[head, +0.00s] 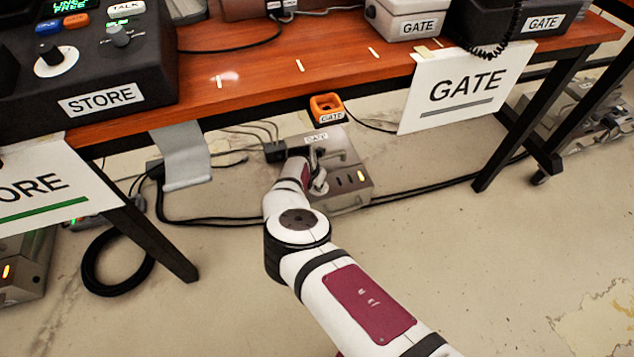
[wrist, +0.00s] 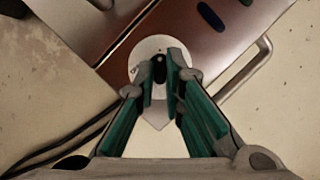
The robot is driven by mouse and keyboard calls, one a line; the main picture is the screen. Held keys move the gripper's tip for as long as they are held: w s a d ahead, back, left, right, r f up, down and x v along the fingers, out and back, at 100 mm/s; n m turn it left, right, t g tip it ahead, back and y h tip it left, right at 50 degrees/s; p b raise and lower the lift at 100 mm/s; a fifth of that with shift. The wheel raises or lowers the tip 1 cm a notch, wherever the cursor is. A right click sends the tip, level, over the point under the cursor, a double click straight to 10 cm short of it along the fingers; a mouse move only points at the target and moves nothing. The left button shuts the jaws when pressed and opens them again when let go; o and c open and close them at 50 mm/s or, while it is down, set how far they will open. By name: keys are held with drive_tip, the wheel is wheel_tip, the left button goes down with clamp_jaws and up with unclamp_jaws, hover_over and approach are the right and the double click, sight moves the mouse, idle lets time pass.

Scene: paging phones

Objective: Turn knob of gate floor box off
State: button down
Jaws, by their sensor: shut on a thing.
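The gate floor box (head: 349,185) is a grey metal box on the floor under the table, with a small GATE label on top. In the wrist view, its brownish metal face (wrist: 215,50) carries a pale round dial plate (wrist: 141,53) with a black knob (wrist: 159,70) at its middle. My gripper (wrist: 165,72) is over the dial, with its fingertips closed on both sides of the knob. In the head view, my gripper (head: 316,172) reaches the box's left part and hides the knob. The knob's exact setting is partly hidden by the fingers.
The wooden table (head: 330,65) stands above the box, with dark legs (head: 520,125) around. An orange GATE holder (head: 327,107) hangs at the table's edge. Black cables (head: 430,190) run along the floor beside the box. The box has a side handle (wrist: 250,70). Floor in front is clear.

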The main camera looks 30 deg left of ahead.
drive_tip(key=shift+n+p, duration=0.3)
drive_tip(key=shift+p, duration=0.2)
drive_tip(key=n+p, duration=0.1)
drive_tip(key=n+y+p, duration=0.1)
drive_tip(key=n+p, duration=0.1)
drive_tip(key=p, duration=0.1)
drive_tip(key=shift+d+r+n+g+y, duration=0.15)
drive_tip(key=shift+d+n+g+y, duration=0.15)
drive_tip(key=shift+n, duration=0.1)
drive_tip(key=n+p, duration=0.2)
drive_tip(key=shift+w+n+g+y, duration=0.15)
drive_tip(key=shift+n+g+y, duration=0.15)
drive_tip(key=shift+y, duration=0.1)
drive_tip(key=n+y, duration=0.1)
drive_tip(key=n, duration=0.1)
drive_tip(key=shift+d+n+g+p, duration=0.1)
drive_tip(key=shift+n+g+p, duration=0.25)
drive_tip(key=shift+n+g, duration=0.05)
drive_tip(key=n, duration=0.1)
drive_tip(key=n+g+b, duration=0.1)
drive_tip(key=n, duration=0.2)
drive_tip(key=shift+w+f+y+b, duration=0.25)
drive_tip(key=shift+f+y+b, duration=0.05)
drive_tip(key=shift+b, duration=0.05)
drive_tip(key=n+g+b, duration=0.1)
drive_tip(key=n+b, duration=0.2)
drive_tip(key=shift+w+d+n+g, duration=0.1)
drive_tip(key=shift+n+g, duration=0.3)
